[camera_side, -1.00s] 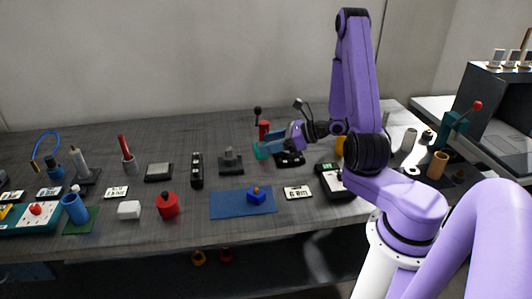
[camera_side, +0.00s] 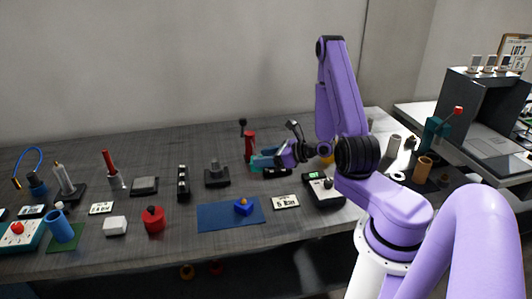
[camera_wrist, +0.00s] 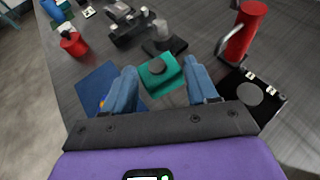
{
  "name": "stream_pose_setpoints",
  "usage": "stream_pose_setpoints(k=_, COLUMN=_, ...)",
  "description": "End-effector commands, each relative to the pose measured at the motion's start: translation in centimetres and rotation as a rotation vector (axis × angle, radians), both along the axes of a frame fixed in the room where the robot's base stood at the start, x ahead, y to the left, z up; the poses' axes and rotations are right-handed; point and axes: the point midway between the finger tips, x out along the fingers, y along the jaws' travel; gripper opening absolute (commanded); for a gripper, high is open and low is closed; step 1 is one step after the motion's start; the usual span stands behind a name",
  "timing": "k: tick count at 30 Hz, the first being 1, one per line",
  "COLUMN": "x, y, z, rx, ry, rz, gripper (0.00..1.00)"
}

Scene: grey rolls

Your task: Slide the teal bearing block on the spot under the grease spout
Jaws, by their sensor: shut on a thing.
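The teal bearing block (camera_wrist: 160,75), with a dark round hole or cap on top, lies between the blue fingers of my gripper (camera_wrist: 162,84) in the wrist view. My gripper is shut on it, low at the tabletop. In the side view my gripper (camera_side: 268,158) and the block (camera_side: 258,163) are beside the red spout stand (camera_side: 249,146). This red stand (camera_wrist: 243,30) is ahead to the right in the wrist view. A black plate with a pale round spot (camera_wrist: 250,94) lies right of the block, apart from it. The spout's tip is not clear.
A blue mat (camera_side: 215,218) with a blue block (camera_side: 243,206) lies nearer the front edge. A black post on a base (camera_side: 216,174) stands left of the stand. A dark device (camera_side: 323,190) is to the right.

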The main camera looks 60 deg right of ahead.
Motion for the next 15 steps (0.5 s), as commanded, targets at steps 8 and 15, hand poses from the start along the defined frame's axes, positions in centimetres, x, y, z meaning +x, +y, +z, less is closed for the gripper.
stream_pose_setpoints(k=8, x=-0.1, y=0.0, z=-2.8, rx=0.001, ry=0.002, rz=0.0, gripper=0.0)
stream_pose_setpoints(k=15, x=-0.1, y=0.0, z=-5.7, rx=-0.001, ry=0.001, rz=0.0, gripper=0.0)
